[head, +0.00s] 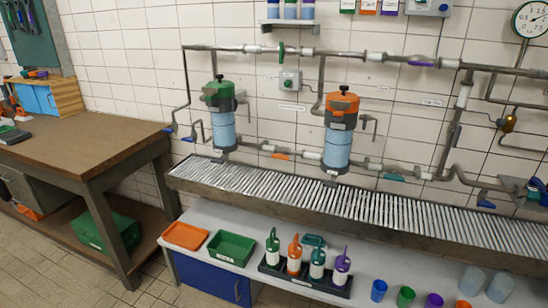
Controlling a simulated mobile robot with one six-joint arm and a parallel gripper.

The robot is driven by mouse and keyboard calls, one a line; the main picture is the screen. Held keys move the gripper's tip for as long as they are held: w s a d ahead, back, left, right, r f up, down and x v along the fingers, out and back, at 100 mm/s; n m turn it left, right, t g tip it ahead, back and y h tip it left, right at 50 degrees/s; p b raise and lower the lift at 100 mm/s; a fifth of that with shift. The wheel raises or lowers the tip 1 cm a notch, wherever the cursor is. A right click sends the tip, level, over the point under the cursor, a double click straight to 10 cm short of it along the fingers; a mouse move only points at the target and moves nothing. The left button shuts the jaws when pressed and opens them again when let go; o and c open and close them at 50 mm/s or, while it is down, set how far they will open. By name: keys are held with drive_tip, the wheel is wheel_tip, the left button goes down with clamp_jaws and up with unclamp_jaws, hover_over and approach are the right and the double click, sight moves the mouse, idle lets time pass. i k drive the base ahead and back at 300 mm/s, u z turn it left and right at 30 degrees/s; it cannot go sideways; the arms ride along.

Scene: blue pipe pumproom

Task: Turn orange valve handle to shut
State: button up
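The orange valve handle (281,156) is a small flat lever on the lower pipe (310,155), between the green-topped filter (221,125) and the orange-topped filter (340,145). It lies roughly along the pipe, just below it. It is small in the head view, so its exact angle is hard to tell. My gripper cannot be made out in the head view.
A grated channel (330,200) runs below the pipes. The white bench (190,222) in front holds trays, a rack of bottles (295,255) and several cups. Other levers are teal (395,177), purple (421,63) and green (281,48). A wooden workbench (85,112) stands left.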

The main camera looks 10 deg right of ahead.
sight(283, 156)
drive_tip(key=i, duration=0.65)
drive_tip(key=z, duration=0.05)
drive_tip(key=k, duration=1.3)
drive_tip(key=u, duration=0.3)
drive_tip(key=i, duration=1.15)
drive_tip(key=u, duration=0.5)
